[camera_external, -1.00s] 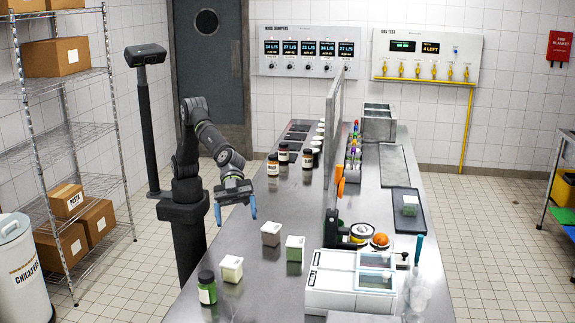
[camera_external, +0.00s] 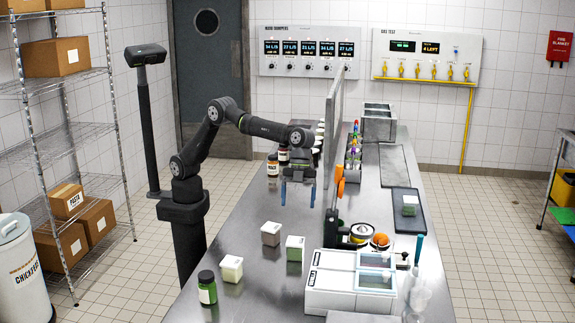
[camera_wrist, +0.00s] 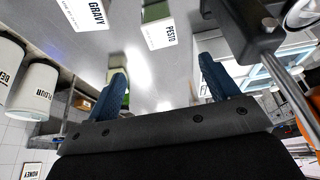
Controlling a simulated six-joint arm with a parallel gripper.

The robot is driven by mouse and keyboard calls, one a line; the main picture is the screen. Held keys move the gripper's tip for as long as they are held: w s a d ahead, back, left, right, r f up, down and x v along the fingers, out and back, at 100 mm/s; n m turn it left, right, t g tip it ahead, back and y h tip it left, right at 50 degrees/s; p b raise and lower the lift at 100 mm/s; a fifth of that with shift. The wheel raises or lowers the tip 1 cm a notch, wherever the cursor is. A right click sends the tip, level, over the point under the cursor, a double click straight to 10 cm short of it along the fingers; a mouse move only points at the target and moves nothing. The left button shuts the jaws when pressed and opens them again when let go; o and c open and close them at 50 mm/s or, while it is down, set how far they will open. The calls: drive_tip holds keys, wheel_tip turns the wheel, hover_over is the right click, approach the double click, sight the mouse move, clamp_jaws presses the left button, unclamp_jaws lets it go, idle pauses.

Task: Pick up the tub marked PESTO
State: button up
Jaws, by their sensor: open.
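The PESTO tub (camera_wrist: 160,34), a white-labelled tub with a green side, shows in the wrist view near the top middle, beyond the fingertips and apart from them. A green tub (camera_external: 295,249) on the steel counter in the external view matches it by colour; its lettering is not readable there. My gripper (camera_external: 298,202) is open and empty above the counter, farther back than the green tub. Its two blue fingers (camera_wrist: 163,72) point towards the tubs in the wrist view.
The GRAVY tub (camera_wrist: 92,12) is left of PESTO in the wrist view. In the external view a brownish tub (camera_external: 271,234), a cream tub (camera_external: 231,269) and a dark-lidded green jar (camera_external: 207,288) stand nearby. An upright panel (camera_external: 333,130) and a white box unit (camera_external: 340,283) are to the right.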

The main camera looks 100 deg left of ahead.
approach(295, 250)
drive_tip(key=f, duration=0.6)
drive_tip(key=shift+s, duration=0.2)
drive_tip(key=x, duration=0.5)
drive_tip(key=shift+a+f, duration=0.1)
drive_tip(key=shift+c, duration=0.2)
drive_tip(key=c, duration=1.1)
